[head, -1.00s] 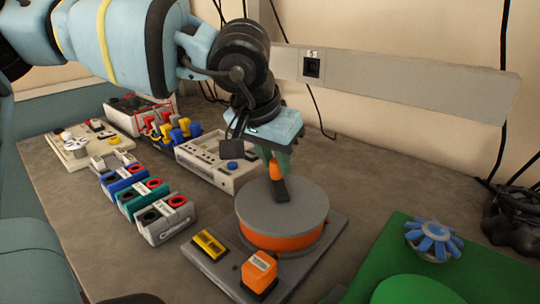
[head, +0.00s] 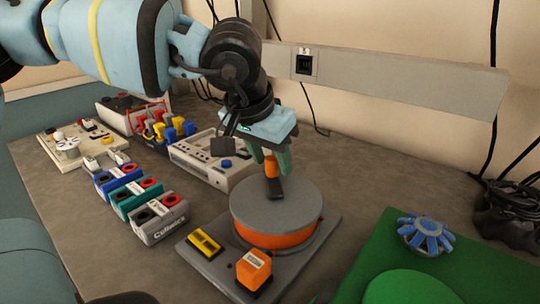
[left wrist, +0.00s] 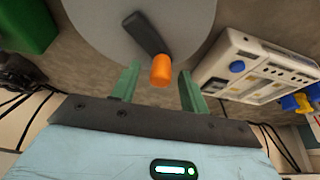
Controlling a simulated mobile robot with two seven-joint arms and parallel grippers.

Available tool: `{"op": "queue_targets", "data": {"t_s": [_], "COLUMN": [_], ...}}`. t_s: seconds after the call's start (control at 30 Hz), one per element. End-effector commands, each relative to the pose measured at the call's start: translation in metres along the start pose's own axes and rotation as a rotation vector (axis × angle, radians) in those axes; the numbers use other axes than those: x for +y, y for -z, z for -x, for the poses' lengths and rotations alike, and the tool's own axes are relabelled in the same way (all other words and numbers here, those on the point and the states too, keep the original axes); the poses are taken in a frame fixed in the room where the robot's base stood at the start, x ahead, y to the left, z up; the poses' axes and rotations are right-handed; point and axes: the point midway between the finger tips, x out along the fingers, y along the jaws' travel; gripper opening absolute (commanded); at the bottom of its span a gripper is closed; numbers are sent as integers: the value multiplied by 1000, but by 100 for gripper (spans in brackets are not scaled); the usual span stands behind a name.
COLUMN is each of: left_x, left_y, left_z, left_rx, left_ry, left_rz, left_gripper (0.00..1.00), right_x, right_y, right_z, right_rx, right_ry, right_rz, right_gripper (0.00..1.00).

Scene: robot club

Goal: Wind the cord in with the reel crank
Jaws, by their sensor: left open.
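The reel (head: 275,204) is a drum with a grey top and orange side, flat on a grey base plate (head: 222,262). Its crank is a dark arm (head: 276,188) with an upright orange knob (head: 271,167). In the left wrist view, the knob (left wrist: 161,71) stands between the green fingertips of my left gripper (left wrist: 159,74), with a gap on each side. The gripper (head: 271,158) points down over the crank in the head view, open. I cannot make out a cord on the reel. My right gripper is not in view.
An orange block (head: 253,269) and a yellow piece (head: 205,243) sit on the base plate. Left are labelled socket blocks (head: 158,215) and a white panel box (head: 213,165). Right is a green mat (head: 465,268) with a blue finned wheel (head: 426,234). A grey rail (head: 410,85) runs along the wall.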

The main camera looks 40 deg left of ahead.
Motion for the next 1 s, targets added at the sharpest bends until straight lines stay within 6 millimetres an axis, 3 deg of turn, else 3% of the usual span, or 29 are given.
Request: {"op": "queue_targets", "data": {"t_s": [0.23,0.63,1.0], "left_x": [0,0,0], "left_y": [1,1,0], "left_z": [11,69,78], "left_rx": [4,3,0], "left_ry": [0,0,0], "left_rz": [1,0,0], "left_gripper": [45,45,45], "right_x": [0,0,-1], "right_y": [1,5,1], "right_z": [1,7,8], "right_rx": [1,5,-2], "right_ry": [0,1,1], "right_rz": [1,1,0], "right_gripper": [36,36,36]}}
